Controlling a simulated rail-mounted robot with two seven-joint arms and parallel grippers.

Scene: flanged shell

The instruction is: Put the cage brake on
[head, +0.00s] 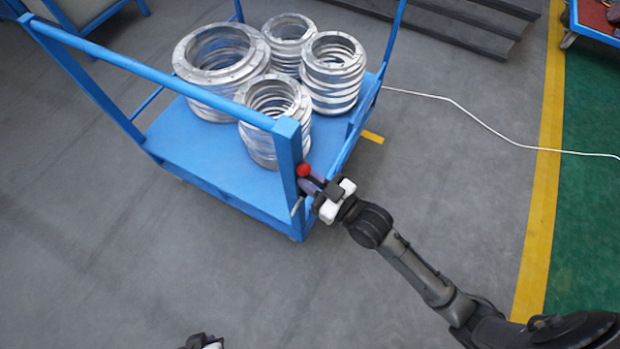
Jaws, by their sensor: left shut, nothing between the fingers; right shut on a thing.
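The blue cage trolley (190,140) stands at the upper left of the head view. A brake lever with a red ball knob (303,170) is at its near corner post. My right gripper (312,186) is at this post, with its fingers shut on the brake lever just below the red knob. The fingers hide part of the lever, so its exact angle is hard to tell. My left gripper (204,342) shows only in part at the bottom edge, shut and empty, away from the trolley.
Several silver flanged shells (335,72) stand on the trolley's deck. A white cable (480,122) runs across the floor to the right. Dark steps (440,25) are at the back. A yellow line (541,190) borders green floor. The grey floor in front is clear.

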